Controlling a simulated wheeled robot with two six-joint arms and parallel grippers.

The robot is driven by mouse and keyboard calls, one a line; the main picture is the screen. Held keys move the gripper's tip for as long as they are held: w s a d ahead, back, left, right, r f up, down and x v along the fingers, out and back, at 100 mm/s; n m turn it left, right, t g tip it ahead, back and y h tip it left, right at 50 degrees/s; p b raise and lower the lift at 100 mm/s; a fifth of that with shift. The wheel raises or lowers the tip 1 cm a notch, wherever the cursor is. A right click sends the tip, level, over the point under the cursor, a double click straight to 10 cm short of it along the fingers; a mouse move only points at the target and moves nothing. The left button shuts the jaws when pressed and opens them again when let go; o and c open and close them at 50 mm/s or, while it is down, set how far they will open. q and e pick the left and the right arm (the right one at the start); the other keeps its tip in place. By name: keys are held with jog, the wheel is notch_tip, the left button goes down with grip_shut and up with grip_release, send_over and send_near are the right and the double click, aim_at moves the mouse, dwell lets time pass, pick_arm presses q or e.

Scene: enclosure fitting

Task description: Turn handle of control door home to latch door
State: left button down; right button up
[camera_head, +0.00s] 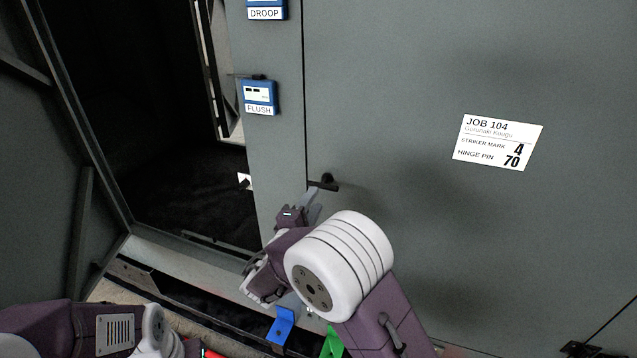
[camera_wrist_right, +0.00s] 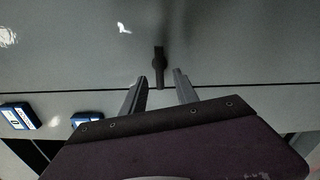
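The control door (camera_head: 400,110) is a grey panel that looks flush with the frame beside it, with a thin seam at its left edge. Its small dark handle (camera_head: 324,184) sits near that seam and points left across it in the head view. In the right wrist view the handle (camera_wrist_right: 159,68) lies ahead of and between the fingers. My right gripper (camera_head: 311,203) is just below the handle; its fingers (camera_wrist_right: 158,88) are apart with nothing between them that I can see gripped. My left arm (camera_head: 110,330) shows at the bottom left, its fingers out of frame.
A white JOB 104 label (camera_head: 498,142) is on the door. Blue FLUSH (camera_head: 259,97) and DROOP (camera_head: 266,10) gauges sit on the frame strip. An open dark bay (camera_head: 150,120) is at left. Blue (camera_head: 281,326) and green (camera_head: 332,343) brackets are below my right arm.

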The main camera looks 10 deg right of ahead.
aim_at(321, 187)
jog(key=p+x, duration=0.4)
jog(key=x, duration=0.3)
jog(key=shift+w+r, duration=0.15)
jog(key=shift+w, duration=0.2)
jog(key=shift+w+d, duration=0.25)
jog(key=shift+d, duration=0.1)
jog(key=shift+a, duration=0.1)
jog(key=shift+c, duration=0.4)
